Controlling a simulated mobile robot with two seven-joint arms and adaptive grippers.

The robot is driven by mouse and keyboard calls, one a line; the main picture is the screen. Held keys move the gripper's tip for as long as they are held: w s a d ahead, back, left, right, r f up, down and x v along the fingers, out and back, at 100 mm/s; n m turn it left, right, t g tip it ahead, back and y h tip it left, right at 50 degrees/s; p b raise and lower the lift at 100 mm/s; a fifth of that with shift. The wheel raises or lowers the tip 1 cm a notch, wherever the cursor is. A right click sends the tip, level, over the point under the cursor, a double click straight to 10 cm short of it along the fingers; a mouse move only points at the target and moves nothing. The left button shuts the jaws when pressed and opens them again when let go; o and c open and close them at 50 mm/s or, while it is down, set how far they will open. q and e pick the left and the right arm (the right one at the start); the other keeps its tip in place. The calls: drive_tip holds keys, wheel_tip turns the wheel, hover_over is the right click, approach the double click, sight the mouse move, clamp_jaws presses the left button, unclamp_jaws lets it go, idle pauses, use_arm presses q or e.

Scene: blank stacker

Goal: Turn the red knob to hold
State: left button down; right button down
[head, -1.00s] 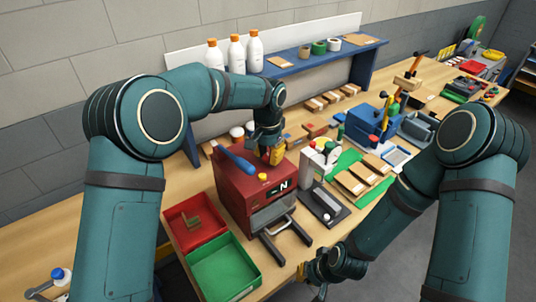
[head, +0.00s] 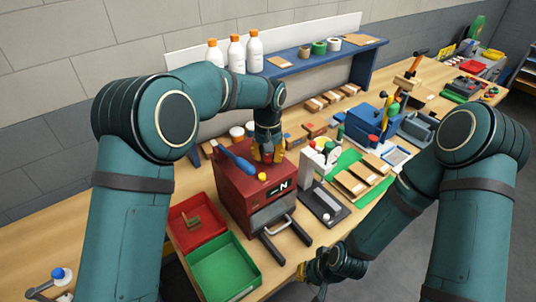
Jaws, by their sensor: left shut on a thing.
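The red machine (head: 233,185) stands on the bench in the middle of the head view, with a dark label showing "N" (head: 279,187) on its front.
A blue-handled lever (head: 238,160) and a yellow button (head: 262,177) are on the machine's top close to my left gripper. Red (head: 181,211) and green (head: 203,283) trays lie left of the machine. A grey fixture (head: 322,205) stands just to its right.

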sight(268, 156)
use_arm(q)
drive_tip(key=shift+s+f, duration=0.15)
drive_tip(key=shift+f, duration=0.15)
drive_tip(key=c, duration=0.6)
unclamp_jaws()
drive_tip(key=shift+r, duration=0.1)
drive_tip(key=shift+r, duration=0.15)
wheel_tip(268, 156, up, 12)
